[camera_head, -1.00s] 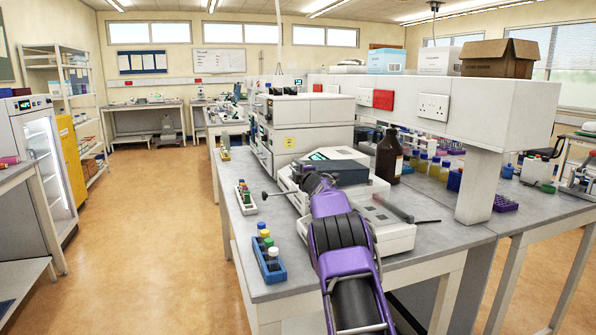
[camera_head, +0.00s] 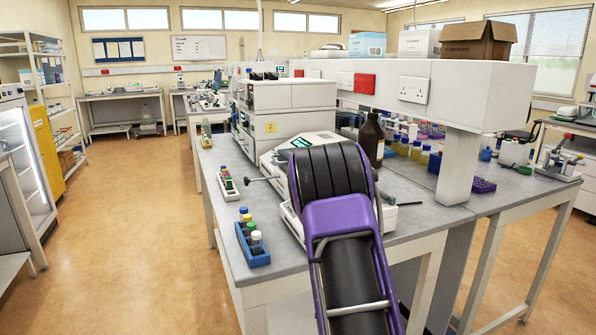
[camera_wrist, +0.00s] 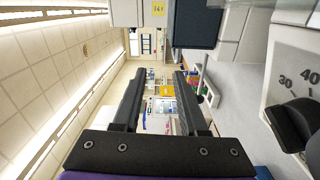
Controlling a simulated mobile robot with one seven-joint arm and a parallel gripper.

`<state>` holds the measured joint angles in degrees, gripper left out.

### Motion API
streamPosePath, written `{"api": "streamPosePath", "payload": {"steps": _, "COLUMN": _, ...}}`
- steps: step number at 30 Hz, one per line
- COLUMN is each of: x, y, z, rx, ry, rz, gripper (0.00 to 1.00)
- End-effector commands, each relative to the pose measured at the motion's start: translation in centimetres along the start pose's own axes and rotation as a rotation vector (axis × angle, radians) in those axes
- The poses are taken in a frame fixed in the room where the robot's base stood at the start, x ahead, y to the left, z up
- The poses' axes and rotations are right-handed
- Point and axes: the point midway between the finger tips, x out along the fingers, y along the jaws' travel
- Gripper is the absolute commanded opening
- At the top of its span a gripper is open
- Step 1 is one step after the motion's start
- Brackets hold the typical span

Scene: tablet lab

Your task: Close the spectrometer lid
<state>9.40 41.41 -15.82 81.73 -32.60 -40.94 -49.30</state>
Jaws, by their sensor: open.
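The spectrometer (camera_head: 270,160) is a pale bench instrument with a small green screen, on the near bench. My purple and black arm covers much of it in the head view, and its lid cannot be made out there. In the wrist view, which is turned on its side, a dark blue-grey block (camera_wrist: 197,25), probably the lid, shows at the top, beyond the fingertips. Whether it is raised or down I cannot tell. My gripper (camera_wrist: 158,82) is open with nothing between its two black fingers; it is hidden behind my arm in the head view.
A blue rack of capped vials (camera_head: 256,257) stands at the bench's near left edge, with a pale rack (camera_head: 229,187) behind it. A brown bottle (camera_head: 371,139) stands right of the spectrometer. A dial with numbers (camera_wrist: 297,100) is close at the wrist view's right.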

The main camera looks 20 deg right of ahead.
Motion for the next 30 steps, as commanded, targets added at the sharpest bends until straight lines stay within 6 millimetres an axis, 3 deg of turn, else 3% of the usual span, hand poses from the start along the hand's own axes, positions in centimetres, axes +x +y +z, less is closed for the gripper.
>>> {"api": "streamPosePath", "payload": {"steps": 6, "x": -3.7, "y": 0.1, "z": 0.0, "rx": 0.002, "ry": -0.001, "rz": 0.000, "gripper": 0.42}}
{"api": "streamPosePath", "payload": {"steps": 12, "x": -5.9, "y": 0.0, "z": 0.0, "rx": 0.001, "ry": 0.000, "rz": 0.000, "gripper": 0.42}}
{"api": "streamPosePath", "payload": {"steps": 30, "x": -6.5, "y": 0.0, "z": 0.0, "rx": 0.001, "ry": 0.000, "rz": 0.000, "gripper": 0.42}}
